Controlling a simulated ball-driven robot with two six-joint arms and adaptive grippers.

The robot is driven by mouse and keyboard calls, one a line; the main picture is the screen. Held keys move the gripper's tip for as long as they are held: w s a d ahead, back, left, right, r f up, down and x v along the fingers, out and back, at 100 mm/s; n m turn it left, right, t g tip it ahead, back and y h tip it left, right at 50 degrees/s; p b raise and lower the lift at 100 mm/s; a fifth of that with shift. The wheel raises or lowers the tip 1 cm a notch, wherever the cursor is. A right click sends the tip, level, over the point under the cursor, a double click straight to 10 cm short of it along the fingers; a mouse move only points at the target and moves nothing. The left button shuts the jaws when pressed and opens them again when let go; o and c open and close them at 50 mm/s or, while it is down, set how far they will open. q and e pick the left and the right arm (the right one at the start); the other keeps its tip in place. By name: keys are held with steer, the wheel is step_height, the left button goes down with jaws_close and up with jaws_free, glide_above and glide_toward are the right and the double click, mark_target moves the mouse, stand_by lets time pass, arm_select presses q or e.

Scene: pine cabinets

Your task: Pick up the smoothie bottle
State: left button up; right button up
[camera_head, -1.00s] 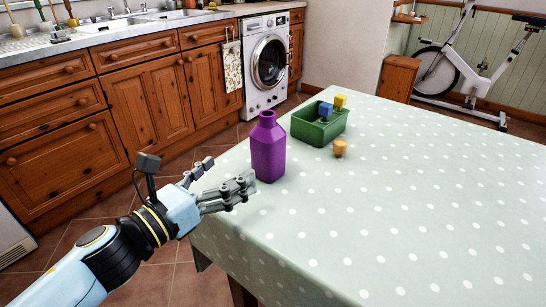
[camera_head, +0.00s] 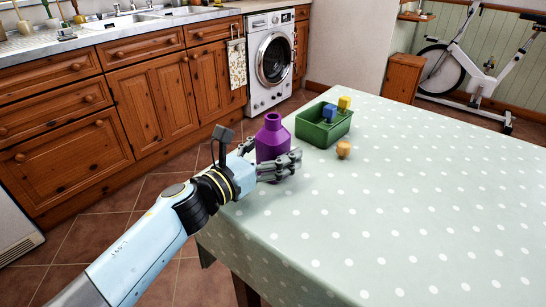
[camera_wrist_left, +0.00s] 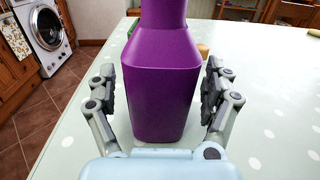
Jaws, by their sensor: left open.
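The purple smoothie bottle (camera_head: 272,137) stands upright on the table near its left edge in the head view. In the left wrist view the bottle (camera_wrist_left: 163,80) fills the middle, its top cut off by the frame. My left gripper (camera_head: 272,165) is at the bottle's lower part, and the arm hides some of the base. In the wrist view the open left gripper (camera_wrist_left: 158,92) has one finger on each side of the bottle, with a visible gap on both sides. My right gripper is not in view.
The table (camera_head: 400,200) has a pale dotted cloth, largely clear to the right. A green bin (camera_head: 323,132) holding blue and yellow pieces stands behind the bottle. A small orange-tan object (camera_head: 343,149) sits beside the bin. Wooden cabinets (camera_head: 150,100) line the left.

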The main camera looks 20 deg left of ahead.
arm_select(q)
steer(key=shift+c, duration=0.4)
steer(key=c, duration=1.6)
jaws_close()
steer(key=shift+r, duration=0.15)
